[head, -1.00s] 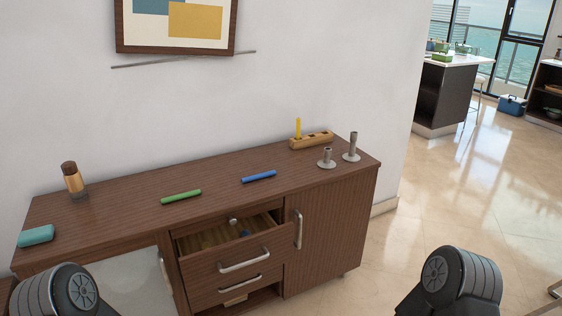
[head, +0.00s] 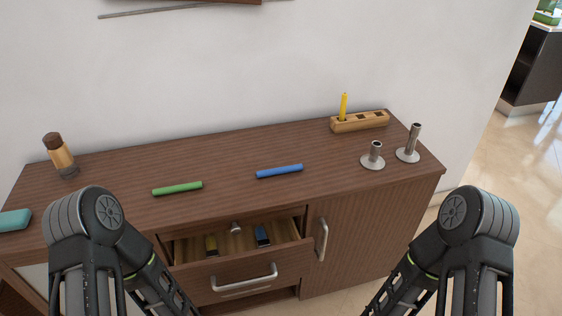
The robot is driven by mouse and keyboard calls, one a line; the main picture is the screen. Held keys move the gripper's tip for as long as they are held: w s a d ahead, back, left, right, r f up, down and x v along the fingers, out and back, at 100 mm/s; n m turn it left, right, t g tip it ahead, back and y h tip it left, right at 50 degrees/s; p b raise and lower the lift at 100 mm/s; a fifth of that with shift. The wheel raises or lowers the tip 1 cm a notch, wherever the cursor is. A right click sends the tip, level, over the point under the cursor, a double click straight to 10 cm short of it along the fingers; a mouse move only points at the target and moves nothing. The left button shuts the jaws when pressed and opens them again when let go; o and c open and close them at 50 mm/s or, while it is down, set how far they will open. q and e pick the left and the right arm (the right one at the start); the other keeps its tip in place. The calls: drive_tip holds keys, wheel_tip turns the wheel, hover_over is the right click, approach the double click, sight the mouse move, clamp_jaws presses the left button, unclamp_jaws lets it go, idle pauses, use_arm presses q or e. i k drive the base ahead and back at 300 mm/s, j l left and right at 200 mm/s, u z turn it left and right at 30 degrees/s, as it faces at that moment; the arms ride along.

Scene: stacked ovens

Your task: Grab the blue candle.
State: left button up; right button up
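The blue candle (head: 279,171) lies flat on the middle of the brown wooden sideboard (head: 240,150). It lies to the right of a green candle (head: 177,188), apart from it, and nothing touches it. My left arm comes in at the lower left and my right arm at the lower right. Both arms run down out of the picture in front of the sideboard, so neither gripper shows.
A wooden holder (head: 352,124) with an upright yellow candle (head: 343,106) and two metal candlesticks (head: 374,156) (head: 409,143) stand at the right. A bottle (head: 60,155) and a teal object (head: 14,219) are at the left. The top drawer (head: 240,275) is open, with small items inside.

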sight(286, 170)
drive_tip(key=i+l+z, duration=0.15)
drive_tip(key=z, duration=0.2)
drive_tip(key=i+l+z, duration=0.1)
drive_tip(key=i+z, duration=0.3)
